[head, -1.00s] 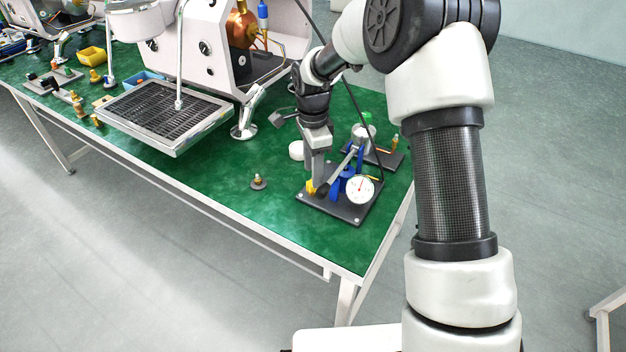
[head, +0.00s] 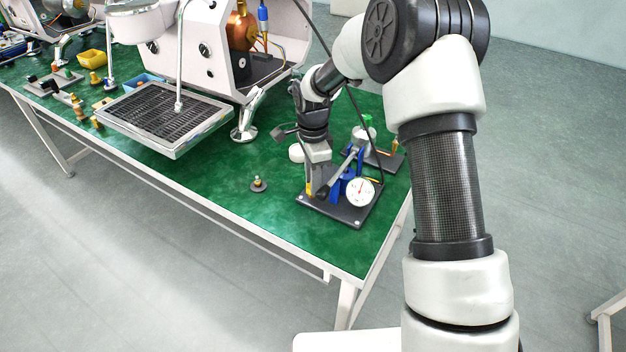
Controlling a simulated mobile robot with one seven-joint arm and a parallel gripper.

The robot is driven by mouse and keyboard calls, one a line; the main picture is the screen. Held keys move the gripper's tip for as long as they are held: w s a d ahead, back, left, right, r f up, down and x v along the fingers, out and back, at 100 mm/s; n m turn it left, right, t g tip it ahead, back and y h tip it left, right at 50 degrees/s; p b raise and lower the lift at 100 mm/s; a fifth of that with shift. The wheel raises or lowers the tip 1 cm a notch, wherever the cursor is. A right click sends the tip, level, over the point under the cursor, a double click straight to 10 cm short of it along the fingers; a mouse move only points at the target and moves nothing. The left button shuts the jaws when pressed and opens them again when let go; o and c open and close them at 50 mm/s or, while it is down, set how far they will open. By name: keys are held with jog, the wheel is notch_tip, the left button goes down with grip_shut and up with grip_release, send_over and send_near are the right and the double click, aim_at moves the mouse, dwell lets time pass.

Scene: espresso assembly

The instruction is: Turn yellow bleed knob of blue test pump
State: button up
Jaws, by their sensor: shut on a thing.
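The blue test pump (head: 338,187) stands on a dark base plate (head: 345,215) near the right end of the green bench. A white dial gauge (head: 360,192) is on its front right. The yellow bleed knob (head: 308,188) shows only as a small yellow sliver at the left of the pump. My gripper (head: 312,185) points down at the knob and is shut on it, with its fingers hiding most of it.
A small brass fitting on a dark disc (head: 258,184) stands left of the plate. A white round cap (head: 296,152) lies behind my gripper. A steel drip tray (head: 165,115) and the espresso machine (head: 225,45) are at the left. The bench front is clear.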

jog(key=n, duration=0.4)
jog(key=shift+w+p, duration=0.1)
jog(key=shift+p, duration=0.2)
jog(key=n, duration=0.3)
jog(key=shift+n, duration=0.3)
jog(key=n+p, duration=0.1)
jog(key=n, duration=0.2)
jog(key=shift+n, duration=0.3)
jog(key=n, duration=0.4)
jog(key=shift+a+n+p, duration=0.1)
jog(key=shift+n+p, duration=0.2)
jog(key=shift+p, duration=0.05)
jog(key=n+p, duration=0.1)
jog(key=n, duration=0.5)
jog(key=shift+a, duration=0.1)
jog(key=n, duration=0.3)
jog(key=shift+r+n+p, duration=0.1)
jog(key=shift+n+p, duration=0.3)
jog(key=shift+a+n+p, duration=0.1)
jog(key=shift+n+p, duration=0.3)
jog(key=shift+n, duration=1.3)
